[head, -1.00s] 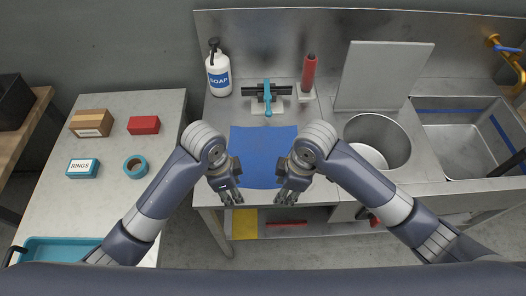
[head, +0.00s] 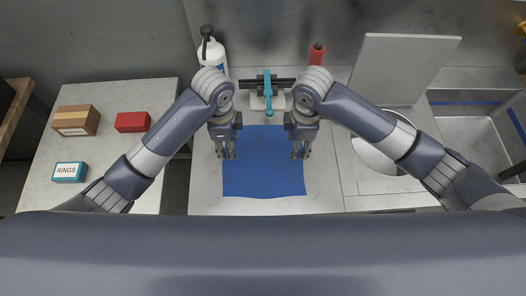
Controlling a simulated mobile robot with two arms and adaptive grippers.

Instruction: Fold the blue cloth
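The blue cloth (head: 263,172) lies flat and spread out on the metal counter, with its front edge near the counter's front. My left gripper (head: 227,157) points down over the cloth's left edge. My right gripper (head: 299,157) points down over its right edge. Both grippers look empty, with fingers a little apart. I cannot tell whether either touches the cloth. The cloth's far corners are partly hidden behind my grippers.
A teal-handled press (head: 267,92) stands just behind the cloth. A white bottle (head: 212,52) and a red bottle (head: 317,54) stand further back. A sink (head: 472,140) is at the right. A side table (head: 100,150) at the left carries boxes.

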